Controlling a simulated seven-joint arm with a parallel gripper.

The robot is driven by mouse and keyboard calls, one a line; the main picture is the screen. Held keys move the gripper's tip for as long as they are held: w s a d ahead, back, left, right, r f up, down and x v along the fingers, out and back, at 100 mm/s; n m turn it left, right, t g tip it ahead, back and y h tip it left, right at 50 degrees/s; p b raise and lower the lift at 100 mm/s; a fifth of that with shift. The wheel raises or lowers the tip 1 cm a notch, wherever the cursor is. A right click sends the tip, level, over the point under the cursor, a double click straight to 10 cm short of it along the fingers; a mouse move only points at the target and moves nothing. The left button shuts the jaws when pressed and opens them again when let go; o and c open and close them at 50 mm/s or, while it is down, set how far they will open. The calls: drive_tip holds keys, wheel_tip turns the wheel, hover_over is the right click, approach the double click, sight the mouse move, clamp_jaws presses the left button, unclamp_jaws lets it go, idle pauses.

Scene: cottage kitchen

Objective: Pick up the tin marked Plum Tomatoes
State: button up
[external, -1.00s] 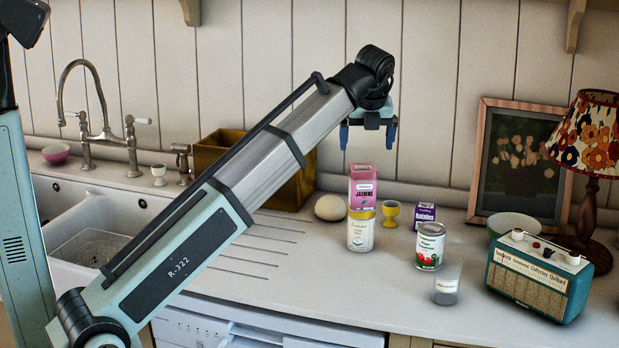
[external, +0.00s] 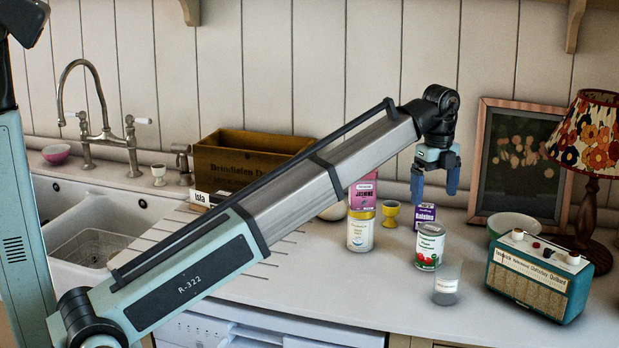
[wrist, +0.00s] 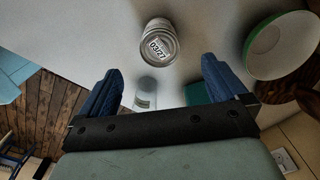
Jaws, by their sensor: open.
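The tin (external: 430,250) has a white label with red tomatoes; its lettering is too small to read surely. It stands upright on the counter. In the wrist view the tin (wrist: 158,44) shows from above, its lid printed 03/27. My gripper (external: 434,188) is open and empty, fingers down, in the air above the tin. In the wrist view the fingers (wrist: 161,72) are spread, and the tin lies ahead of the space between them, apart from both. The tin's far side is hidden.
A clear glass (external: 446,288) stands close in front of the tin, a purple raisins box (external: 426,212) behind it. A radio (external: 536,277) and bowl (external: 512,224) stand right.

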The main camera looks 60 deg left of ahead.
sight(432, 227)
wheel_tip(432, 227, down, 7)
drive_tip(key=shift+r, duration=0.15)
drive_tip(key=shift+s+d+f, duration=0.1)
drive_tip(key=shift+d+f, duration=0.05)
drive_tip(key=shift+f, duration=1.15)
drive_tip(key=shift+d+f, duration=0.1)
drive_tip(key=shift+f, duration=1.15)
drive_tip(key=c, duration=1.4)
